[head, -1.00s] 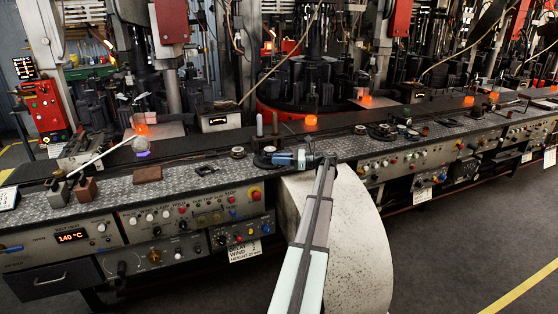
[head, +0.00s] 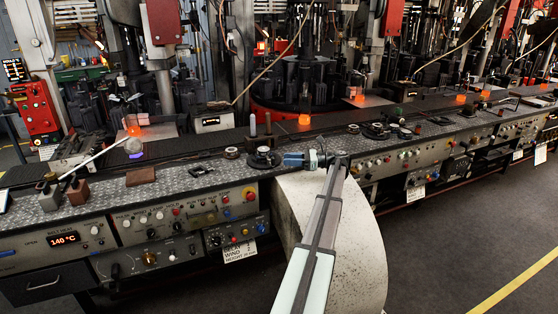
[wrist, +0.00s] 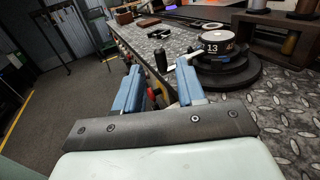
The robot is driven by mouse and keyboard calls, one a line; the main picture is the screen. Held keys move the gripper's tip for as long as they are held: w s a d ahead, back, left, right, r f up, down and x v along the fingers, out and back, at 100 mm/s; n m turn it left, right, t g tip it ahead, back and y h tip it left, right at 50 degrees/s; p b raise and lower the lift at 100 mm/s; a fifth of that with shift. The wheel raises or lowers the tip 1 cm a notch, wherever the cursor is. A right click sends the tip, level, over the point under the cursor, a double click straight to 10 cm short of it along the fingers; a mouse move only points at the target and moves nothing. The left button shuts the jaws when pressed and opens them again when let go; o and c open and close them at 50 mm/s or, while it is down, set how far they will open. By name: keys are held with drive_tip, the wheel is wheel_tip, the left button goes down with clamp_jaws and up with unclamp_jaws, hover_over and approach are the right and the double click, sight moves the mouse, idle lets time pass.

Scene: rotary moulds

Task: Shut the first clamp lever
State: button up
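My gripper (head: 288,160) is at the front edge of the bench, just right of a round dark mould (head: 264,157). In the wrist view its two blue fingers (wrist: 157,68) are apart and nothing is gripped. A black upright lever handle (wrist: 161,62) shows in the gap between the fingertips, nearer the right one. I cannot tell how far ahead of the tips it is. A pale bar runs from near the handle toward the mould (wrist: 235,72), which carries a drum marked 13 (wrist: 214,42). The right finger hides part of the bar.
The patterned metal bench top (head: 210,181) runs left and right, with control panels below. Glowing orange pieces (head: 304,119) sit farther back.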

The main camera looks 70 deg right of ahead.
drive_tip(key=v, duration=0.6)
drive_tip(key=shift+s, duration=0.3)
drive_tip(key=shift+d, duration=0.15)
idle(0.4)
